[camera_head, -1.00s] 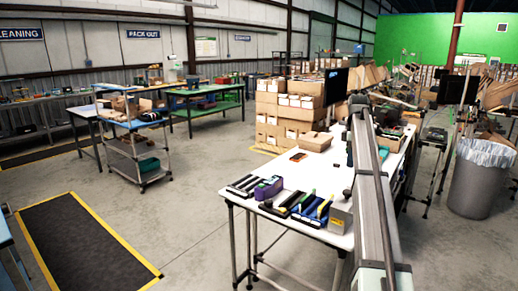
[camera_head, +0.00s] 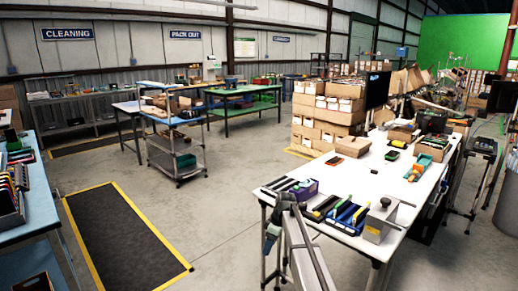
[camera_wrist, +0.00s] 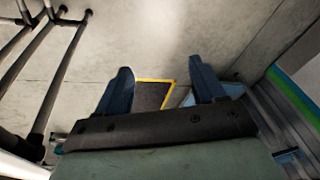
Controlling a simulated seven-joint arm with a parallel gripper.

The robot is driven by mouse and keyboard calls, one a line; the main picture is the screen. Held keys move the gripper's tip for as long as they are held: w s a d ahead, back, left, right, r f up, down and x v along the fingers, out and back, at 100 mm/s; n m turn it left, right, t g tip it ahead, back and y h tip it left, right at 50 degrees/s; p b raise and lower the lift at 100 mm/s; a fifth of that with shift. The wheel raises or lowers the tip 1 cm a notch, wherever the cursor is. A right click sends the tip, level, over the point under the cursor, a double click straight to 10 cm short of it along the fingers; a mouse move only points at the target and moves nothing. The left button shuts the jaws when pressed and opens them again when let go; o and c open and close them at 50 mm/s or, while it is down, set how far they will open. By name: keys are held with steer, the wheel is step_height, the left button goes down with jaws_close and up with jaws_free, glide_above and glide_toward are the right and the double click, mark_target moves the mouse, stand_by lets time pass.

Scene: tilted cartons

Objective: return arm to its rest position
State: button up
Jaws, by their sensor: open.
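My gripper (camera_wrist: 159,67) shows in the wrist view with its two dark blue fingers spread apart. Nothing is between them, only the concrete floor and part of the yellow-edged dark mat (camera_wrist: 150,95) beyond. In the head view my arm comes up from the bottom, in front of the near edge of the white worktable (camera_head: 335,180). Its far end is beside the table's near left corner. The fingers cannot be made out there.
The white worktable bears a row of blue and black items (camera_head: 335,212), a grey metal box (camera_head: 380,220) and small tools. A blue bench (camera_head: 40,215) stands at the left. A wheeled cart (camera_head: 175,155) stands beyond. Open floor (camera_head: 215,225) lies between them.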

steer(key=s+a+f+m+g, duration=0.1)
steer(key=s+a+f+m, duration=0.15)
steer(key=s+f, duration=0.9)
steer(key=s+d+f+m+g+h, duration=0.1)
steer(key=s+d+f+m, duration=0.15)
steer(key=s+f, duration=0.5)
steer(key=s+d+f+m+g, duration=0.1)
steer(key=s+d+f, duration=0.2)
steer(key=s+f, duration=0.4)
steer(key=s+d+f+m+g, duration=0.1)
steer(key=s+d+f+m, duration=0.1)
steer(key=s, duration=0.9)
steer(key=s+d+f+m+g+h, duration=0.1)
steer(key=s+d+f+m, duration=0.2)
steer(key=s, duration=0.9)
steer(key=s+d+f+m+g+h, duration=0.1)
steer(key=s+d+f, duration=0.3)
steer(key=s, duration=0.7)
step_height(320, 180, down, 3)
steer(key=shift+s+d+r+m, duration=0.1)
steer(key=shift+s+d+m, duration=0.2)
steer(key=shift+m, duration=0.6)
